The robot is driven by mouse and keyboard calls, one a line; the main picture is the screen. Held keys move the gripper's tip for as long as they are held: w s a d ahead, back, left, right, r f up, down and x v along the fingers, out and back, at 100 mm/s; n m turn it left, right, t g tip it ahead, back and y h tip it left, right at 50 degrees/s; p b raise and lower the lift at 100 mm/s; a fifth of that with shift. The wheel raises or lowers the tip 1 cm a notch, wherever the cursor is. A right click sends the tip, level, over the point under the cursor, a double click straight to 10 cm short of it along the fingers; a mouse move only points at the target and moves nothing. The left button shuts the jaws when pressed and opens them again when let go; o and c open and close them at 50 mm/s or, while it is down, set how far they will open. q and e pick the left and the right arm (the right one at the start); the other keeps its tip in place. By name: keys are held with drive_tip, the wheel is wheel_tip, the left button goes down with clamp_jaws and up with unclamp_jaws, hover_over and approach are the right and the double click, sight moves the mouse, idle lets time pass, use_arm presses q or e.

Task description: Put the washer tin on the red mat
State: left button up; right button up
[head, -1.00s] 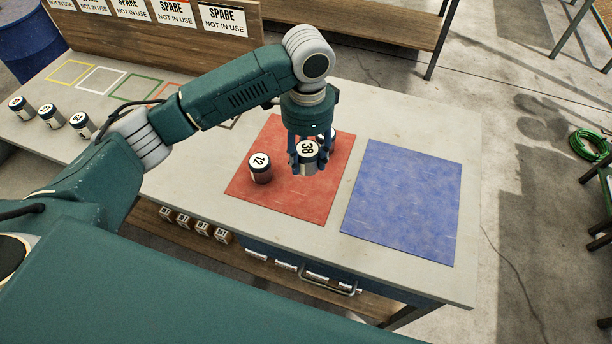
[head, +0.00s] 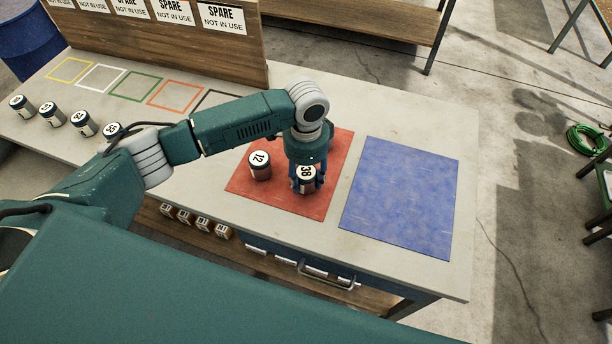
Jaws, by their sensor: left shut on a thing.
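My left gripper (head: 306,178) reaches down over the red mat (head: 240,187) and is shut on a tin marked 38 (head: 306,187). That tin is upright, with a white lid and a dark body. It is at or just above the mat's surface; I cannot tell whether it touches. A similar tin marked 12 (head: 260,166) stands upright on the red mat to the left of it, with a small gap between them. No label in view tells me which tin is the washer tin. My right gripper is not in view.
A blue mat (head: 402,198) lies empty to the right of the red one. Several numbered tins (head: 84,124) stand in a row at the left of the bench, near empty coloured outlines (head: 136,86). A wooden board with spare signs (head: 221,18) rises behind. Smaller items sit below the bench.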

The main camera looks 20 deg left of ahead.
sight(306, 172)
use_arm(q)
drive_tip(key=o, duration=1.2)
drive_tip(key=shift+f, duration=0.1)
wheel_tip(306, 172, up, 12)
drive_tip(key=b, duration=0.2)
drive_tip(key=shift+r+b, duration=0.2)
drive_tip(key=shift+b, duration=0.1)
drive_tip(key=shift+s+f, duration=0.1)
